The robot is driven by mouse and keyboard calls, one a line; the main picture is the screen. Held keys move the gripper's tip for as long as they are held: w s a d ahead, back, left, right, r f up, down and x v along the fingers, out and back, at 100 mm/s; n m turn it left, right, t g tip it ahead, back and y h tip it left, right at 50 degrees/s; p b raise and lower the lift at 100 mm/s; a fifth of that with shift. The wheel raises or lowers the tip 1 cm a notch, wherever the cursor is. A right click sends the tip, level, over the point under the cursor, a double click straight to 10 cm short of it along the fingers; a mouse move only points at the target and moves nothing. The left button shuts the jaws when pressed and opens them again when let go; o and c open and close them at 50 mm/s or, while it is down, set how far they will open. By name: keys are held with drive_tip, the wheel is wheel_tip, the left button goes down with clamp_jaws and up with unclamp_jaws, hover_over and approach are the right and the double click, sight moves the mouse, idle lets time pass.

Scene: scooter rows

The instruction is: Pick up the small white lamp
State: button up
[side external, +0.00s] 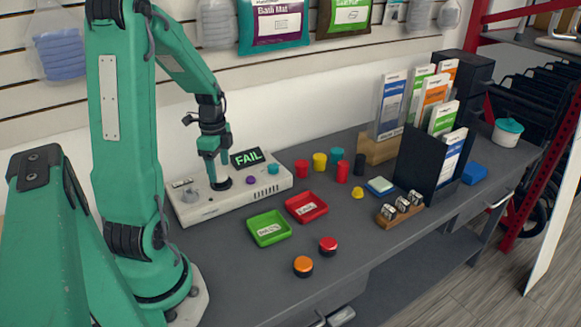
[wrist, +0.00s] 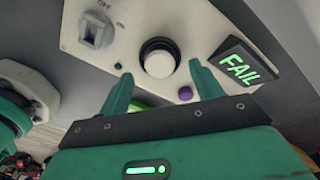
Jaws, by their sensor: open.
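A small white round lamp (wrist: 158,62) shows in the wrist view, sitting in a black ring socket (wrist: 152,45) on the white tester box (wrist: 85,30). My gripper (wrist: 161,72) is open, with one green finger on each side of the lamp's near edge and nothing held. In the side view my gripper (side external: 218,180) points down just above the black socket on the tester box (side external: 255,200). The lamp itself is hidden there by my gripper. I cannot tell whether the fingers touch the lamp.
The tester has a FAIL display (side external: 247,156) and a purple button (side external: 251,181). A green tray (side external: 253,238) and a red tray (side external: 292,212) lie in front. Orange (side external: 303,264) and red (side external: 328,244) buttons sit nearer. Several coloured cylinders and a black brochure rack (side external: 410,165) stand right.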

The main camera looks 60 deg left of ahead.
drive_tip(key=shift+f, duration=1.4)
drive_tip(key=shift+c, duration=0.3)
drive_tip(key=c, duration=1.1)
drive_tip(key=shift+r, duration=0.1)
drive_tip(key=shift+r, duration=0.7)
drive_tip(key=r, duration=0.3)
drive_tip(key=shift+w+d, duration=0.15)
drive_tip(key=shift+d, duration=0.2)
drive_tip(key=w+d+r, duration=0.3)
drive_tip(key=d+r, duration=0.3)
drive_tip(key=d, duration=0.4)
drive_tip(key=shift+d+r, duration=0.25)
drive_tip(key=shift+w, duration=0.1)
